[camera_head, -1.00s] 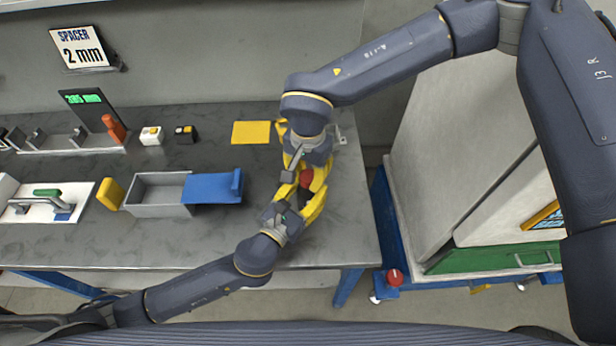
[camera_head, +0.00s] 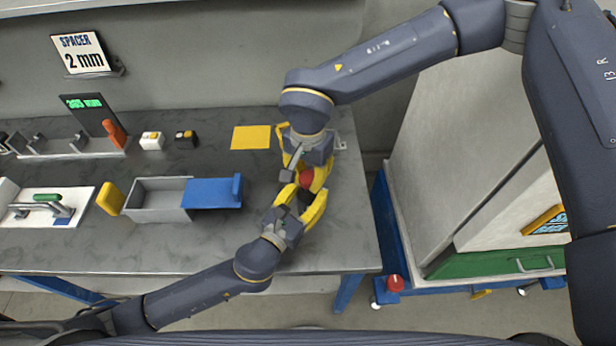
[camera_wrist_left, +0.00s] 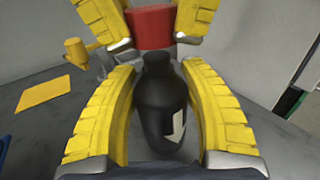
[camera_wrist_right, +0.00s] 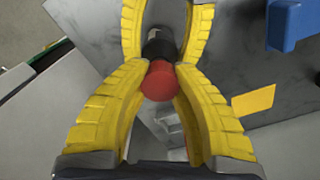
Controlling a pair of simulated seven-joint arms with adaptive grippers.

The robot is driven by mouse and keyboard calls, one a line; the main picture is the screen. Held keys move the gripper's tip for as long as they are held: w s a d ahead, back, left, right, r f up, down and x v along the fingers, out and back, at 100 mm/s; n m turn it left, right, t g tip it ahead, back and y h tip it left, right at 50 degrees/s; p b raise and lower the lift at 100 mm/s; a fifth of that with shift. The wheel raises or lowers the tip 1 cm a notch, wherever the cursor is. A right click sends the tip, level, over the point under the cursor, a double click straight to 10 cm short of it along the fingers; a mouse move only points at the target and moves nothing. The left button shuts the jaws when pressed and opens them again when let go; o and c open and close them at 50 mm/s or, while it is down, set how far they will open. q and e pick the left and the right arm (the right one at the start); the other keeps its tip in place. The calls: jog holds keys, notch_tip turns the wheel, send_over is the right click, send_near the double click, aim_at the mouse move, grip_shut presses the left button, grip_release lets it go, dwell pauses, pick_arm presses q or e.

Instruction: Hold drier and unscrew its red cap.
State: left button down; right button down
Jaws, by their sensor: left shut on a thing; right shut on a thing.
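The drier is a black bottle-shaped body (camera_wrist_left: 160,115) with a white arrow, upright in the left wrist view. My left gripper (camera_wrist_left: 158,78) is shut around it with its yellow fingers on both sides. The red cap (camera_wrist_left: 151,28) sits at the drier's neck, slightly off to the left in that view; I cannot tell whether they still touch. My right gripper (camera_wrist_right: 160,84) is shut on the red cap, which hides part of the black body behind it in the right wrist view. In the head view the cap (camera_head: 306,179) shows between both grippers, and the drier is mostly hidden by fingers.
Both grippers are above the right end of the grey table (camera_head: 345,235). A yellow pad (camera_head: 251,137) lies behind them. A grey bin (camera_head: 157,199) with a blue part (camera_head: 212,192) stands to the left. A cabinet on a blue cart (camera_head: 385,240) stands to the right.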

aim_at(308, 177)
jog(key=shift+r, duration=2)
pick_arm(q)
jog(key=c, duration=0.5)
grip_release()
